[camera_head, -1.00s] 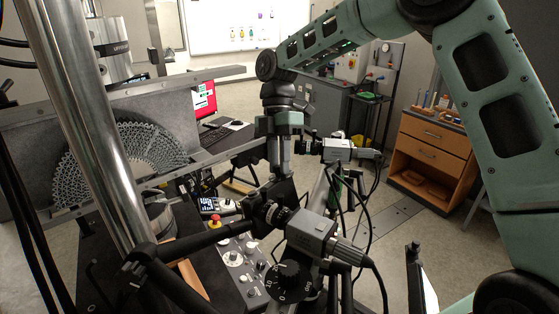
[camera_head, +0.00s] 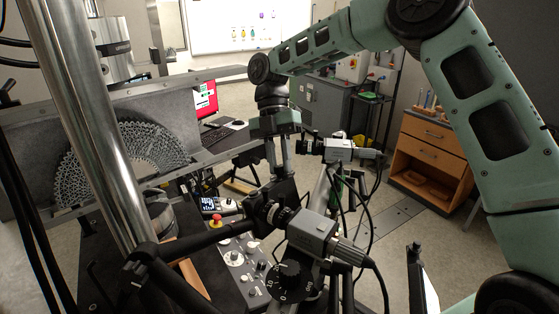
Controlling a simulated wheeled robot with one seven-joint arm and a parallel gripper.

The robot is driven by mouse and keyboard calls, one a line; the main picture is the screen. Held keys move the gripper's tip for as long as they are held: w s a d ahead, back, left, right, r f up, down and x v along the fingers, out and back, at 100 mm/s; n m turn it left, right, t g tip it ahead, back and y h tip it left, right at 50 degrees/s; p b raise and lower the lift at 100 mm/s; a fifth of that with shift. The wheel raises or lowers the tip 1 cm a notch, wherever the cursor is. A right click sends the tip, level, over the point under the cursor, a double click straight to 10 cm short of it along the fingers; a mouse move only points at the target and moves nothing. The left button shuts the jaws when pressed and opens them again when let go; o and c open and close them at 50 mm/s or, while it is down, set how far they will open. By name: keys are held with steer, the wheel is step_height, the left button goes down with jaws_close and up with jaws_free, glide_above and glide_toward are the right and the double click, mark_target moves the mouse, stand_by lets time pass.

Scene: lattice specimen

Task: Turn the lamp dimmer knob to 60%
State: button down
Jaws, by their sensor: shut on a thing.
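My gripper (camera_head: 278,163) points down at the centre of the view, its two pale fingers close together. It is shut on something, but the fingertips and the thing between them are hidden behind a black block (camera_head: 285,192). A black dial (camera_head: 290,281) with white numbers and marks faces me in the lower middle, well apart from the gripper. I cannot tell whether this dial is the lamp dimmer knob, and no lamp dimmer label is readable.
Grey box cameras (camera_head: 312,230) (camera_head: 340,150) with cables stand close around the gripper. A control panel (camera_head: 232,250) with several knobs and a red button (camera_head: 214,221) lies left of it. A thick metal column (camera_head: 88,110) stands at left. Open floor shows at right.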

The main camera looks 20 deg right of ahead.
steer(key=c, duration=1.3)
jaws_free()
steer(key=shift+o, duration=0.2)
steer(key=shift+w, duration=0.1)
steer(key=b+v, duration=0.1)
steer(key=v, duration=1.1)
